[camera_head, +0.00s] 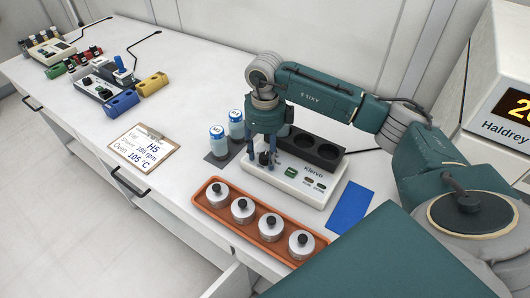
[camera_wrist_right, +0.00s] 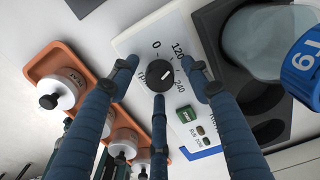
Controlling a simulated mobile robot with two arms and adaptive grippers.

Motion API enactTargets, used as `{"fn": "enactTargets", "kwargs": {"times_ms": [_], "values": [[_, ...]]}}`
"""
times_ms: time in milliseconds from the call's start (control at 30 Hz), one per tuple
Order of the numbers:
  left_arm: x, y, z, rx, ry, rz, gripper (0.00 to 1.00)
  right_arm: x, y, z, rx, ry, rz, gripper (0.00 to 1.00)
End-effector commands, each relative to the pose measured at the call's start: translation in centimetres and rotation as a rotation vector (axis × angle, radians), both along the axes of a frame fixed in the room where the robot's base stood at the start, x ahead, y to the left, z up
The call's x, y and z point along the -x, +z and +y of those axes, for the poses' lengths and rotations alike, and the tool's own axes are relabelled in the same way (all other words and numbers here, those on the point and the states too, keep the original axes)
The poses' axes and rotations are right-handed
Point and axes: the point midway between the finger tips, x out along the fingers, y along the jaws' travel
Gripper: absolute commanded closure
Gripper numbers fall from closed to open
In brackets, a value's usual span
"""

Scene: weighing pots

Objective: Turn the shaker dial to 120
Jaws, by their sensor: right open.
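The white shaker (camera_head: 309,187) stands on the bench with a dark block of round wells on its rear. Its black round dial (camera_wrist_right: 160,78) shows in the wrist view, with a white pointer mark and printed numbers including 0, 120 and 240. The pointer's exact reading is hard to tell. Contact with the dial cannot be told. My left gripper is out of view.
An orange tray (camera_head: 208,206) with several lidded silver pots lies in front. Blue-capped vials (camera_head: 218,141) stand left of the shaker. A clipboard (camera_head: 143,148), a blue mat (camera_head: 349,208) and coloured blocks (camera_head: 122,104) lie on the bench. A display unit (camera_head: 505,105) stands right.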

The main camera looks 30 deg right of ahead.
Motion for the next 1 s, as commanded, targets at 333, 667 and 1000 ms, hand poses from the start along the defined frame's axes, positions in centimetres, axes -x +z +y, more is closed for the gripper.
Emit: {"fn": "enactTargets", "kwargs": {"times_ms": [333, 667, 1000], "values": [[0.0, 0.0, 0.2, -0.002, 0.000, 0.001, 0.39, -0.2, 3.9, 0.0, -0.001, 0.000, -0.005, 0.52], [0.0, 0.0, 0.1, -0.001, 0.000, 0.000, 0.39, -0.1, 10.3, 0.0, 0.000, 0.000, -0.004, 0.52], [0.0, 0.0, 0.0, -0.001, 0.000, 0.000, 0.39, 0.0, 12.0, 0.0, 0.000, 0.000, 0.000, 0.52]]}}
